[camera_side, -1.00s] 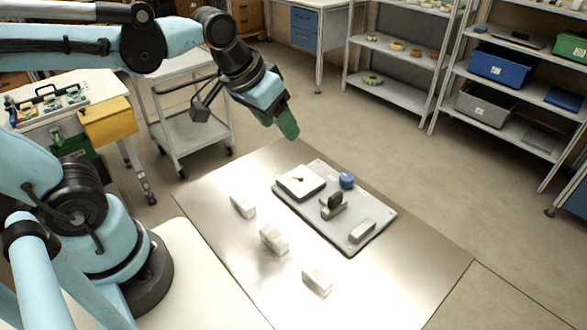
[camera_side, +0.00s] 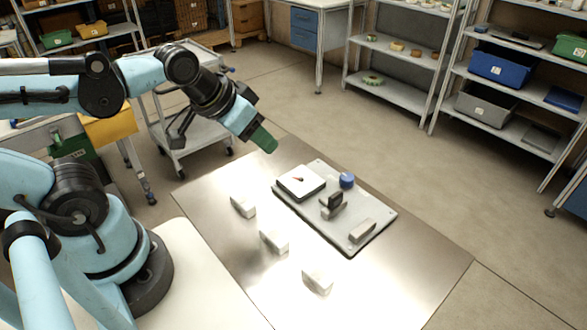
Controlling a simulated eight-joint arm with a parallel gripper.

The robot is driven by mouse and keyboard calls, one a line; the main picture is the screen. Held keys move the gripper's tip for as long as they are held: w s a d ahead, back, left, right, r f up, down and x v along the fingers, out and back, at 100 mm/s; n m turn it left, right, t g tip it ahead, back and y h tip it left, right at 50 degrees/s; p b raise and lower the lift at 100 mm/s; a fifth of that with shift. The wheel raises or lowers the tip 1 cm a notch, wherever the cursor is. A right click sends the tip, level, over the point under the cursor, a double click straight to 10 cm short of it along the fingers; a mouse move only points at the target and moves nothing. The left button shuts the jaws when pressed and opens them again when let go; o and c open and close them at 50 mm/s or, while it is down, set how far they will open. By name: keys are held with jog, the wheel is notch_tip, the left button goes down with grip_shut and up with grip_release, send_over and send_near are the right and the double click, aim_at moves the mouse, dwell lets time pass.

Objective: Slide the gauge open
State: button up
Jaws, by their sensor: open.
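The gauge lies on the metal table as a flat grey plate (camera_side: 315,225). At its far left end sits a square white dial (camera_side: 301,181) with a dark border and a small needle. A blue knob (camera_side: 346,180) stands near the far edge. A dark upright piece on a grey slider block (camera_side: 333,205) stands near the middle. A grey block (camera_side: 361,231) sits at the near right end. My gripper (camera_side: 266,143), with green fingers, is in the air above and left of the plate, apart from it. The gap between its fingers is hard to see.
White blocks (camera_side: 243,207), (camera_side: 274,241) and (camera_side: 317,280) stand on the metal table (camera_side: 410,270) to the left of the plate. The table's right and near parts are clear. A trolley (camera_side: 195,120) and shelves (camera_side: 400,85) stand behind.

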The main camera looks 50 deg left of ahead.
jog(key=w+d+r+g, duration=0.3)
jog(key=w+d, duration=0.1)
jog(key=g, duration=0.4)
send_over(336, 195)
notch_tip(336, 195, down, 13)
dwell(0.4)
grip_shut()
